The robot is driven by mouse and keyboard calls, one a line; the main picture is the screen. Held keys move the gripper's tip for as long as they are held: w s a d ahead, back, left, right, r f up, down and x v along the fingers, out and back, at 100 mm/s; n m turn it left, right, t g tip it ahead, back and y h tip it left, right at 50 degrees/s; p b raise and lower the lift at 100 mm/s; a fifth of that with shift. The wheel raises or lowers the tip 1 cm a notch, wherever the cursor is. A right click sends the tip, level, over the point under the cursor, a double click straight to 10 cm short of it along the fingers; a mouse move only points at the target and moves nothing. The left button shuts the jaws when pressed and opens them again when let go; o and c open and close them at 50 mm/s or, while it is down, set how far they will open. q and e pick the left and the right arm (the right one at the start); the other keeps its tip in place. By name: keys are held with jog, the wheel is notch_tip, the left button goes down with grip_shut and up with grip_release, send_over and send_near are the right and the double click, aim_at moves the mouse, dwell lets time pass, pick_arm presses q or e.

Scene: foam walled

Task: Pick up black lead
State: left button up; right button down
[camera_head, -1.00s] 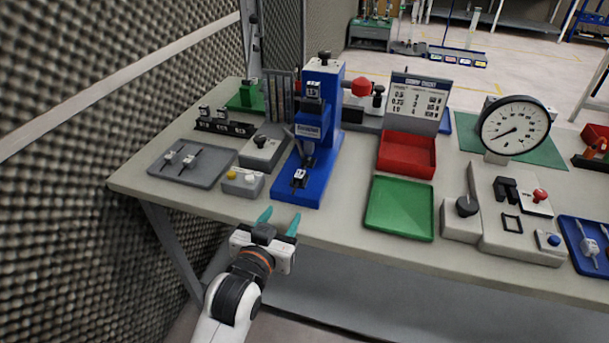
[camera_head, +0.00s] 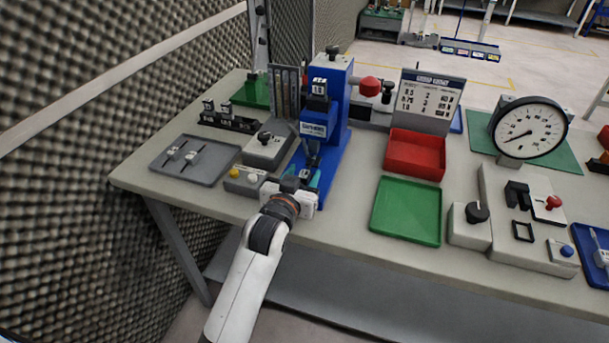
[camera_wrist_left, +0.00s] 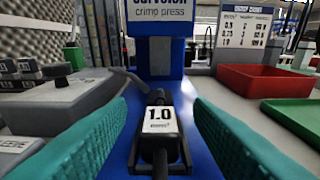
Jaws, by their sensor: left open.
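The black lead (camera_wrist_left: 161,132), with a white label reading 1.0, sits on the blue base of the crimp press (camera_wrist_left: 155,45), straight ahead in the left wrist view. My left gripper (camera_wrist_left: 160,140) is open, with one teal finger on each side of the lead and visible space between them. In the head view my left gripper (camera_head: 303,177) is at the front of the blue crimp press (camera_head: 325,110) and largely hides the lead there. My right gripper is not in view.
A grey tray (camera_head: 207,177) with two small leads lies to the left. A grey box with yellow and white buttons (camera_head: 244,181) stands close beside my gripper. A green tray (camera_head: 407,211) and a red bin (camera_head: 415,155) lie to the right, with a dial gauge (camera_head: 530,131) beyond.

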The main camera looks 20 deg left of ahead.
pick_arm(q)
jog(key=shift+w+f, duration=0.15)
jog(key=shift+w, duration=0.35)
grip_shut()
